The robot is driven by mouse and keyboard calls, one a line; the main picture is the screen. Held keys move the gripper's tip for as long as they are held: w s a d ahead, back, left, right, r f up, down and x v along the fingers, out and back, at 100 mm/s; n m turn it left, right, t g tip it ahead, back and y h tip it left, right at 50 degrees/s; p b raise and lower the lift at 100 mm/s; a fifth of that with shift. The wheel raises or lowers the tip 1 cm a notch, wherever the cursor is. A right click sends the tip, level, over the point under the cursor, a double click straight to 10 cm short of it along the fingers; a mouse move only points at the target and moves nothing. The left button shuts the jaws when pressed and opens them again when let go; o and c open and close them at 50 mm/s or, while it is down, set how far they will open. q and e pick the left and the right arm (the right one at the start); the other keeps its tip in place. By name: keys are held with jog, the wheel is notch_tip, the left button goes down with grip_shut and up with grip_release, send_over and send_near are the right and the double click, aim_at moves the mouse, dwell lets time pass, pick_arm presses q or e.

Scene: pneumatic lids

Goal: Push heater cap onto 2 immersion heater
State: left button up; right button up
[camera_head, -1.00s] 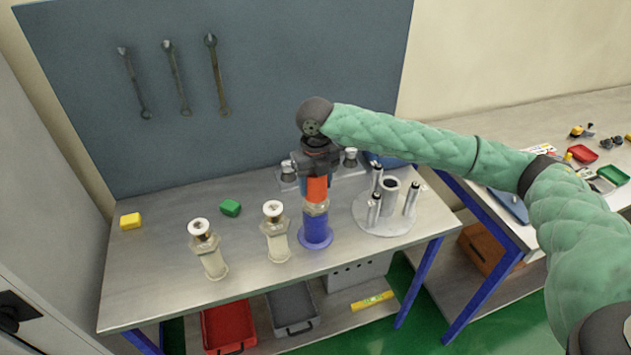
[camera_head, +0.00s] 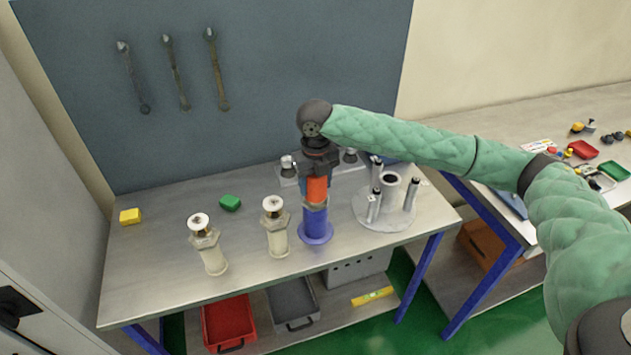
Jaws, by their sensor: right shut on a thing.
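My right gripper (camera_head: 317,176) points down from above and is shut on an orange-red piece, which looks like the heater cap (camera_head: 317,189). Under it a narrow pale metal band (camera_head: 315,204) shows, above a blue cylinder with a round flange (camera_head: 315,226) standing on the bench. The orange piece is upright and in line with this blue cylinder. How far it is seated cannot be told. Two pale hexagonal fittings with white round tops stand to the left, one nearer (camera_head: 277,236) and one farther left (camera_head: 209,250). My left gripper is not in view.
A grey round base with upright posts (camera_head: 388,218) stands just right of the blue cylinder. A metal plate with small knobs (camera_head: 287,182) lies behind. A green block (camera_head: 230,203) and a yellow block (camera_head: 130,216) lie at the back left. The front left bench (camera_head: 150,290) is clear.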

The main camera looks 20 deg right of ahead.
jog(key=shift+f, duration=0.7)
jog(key=o, duration=1)
jog(key=shift+o, duration=0.2)
jog(key=shift+r+p, duration=2.9)
jog(key=shift+r, duration=0.6)
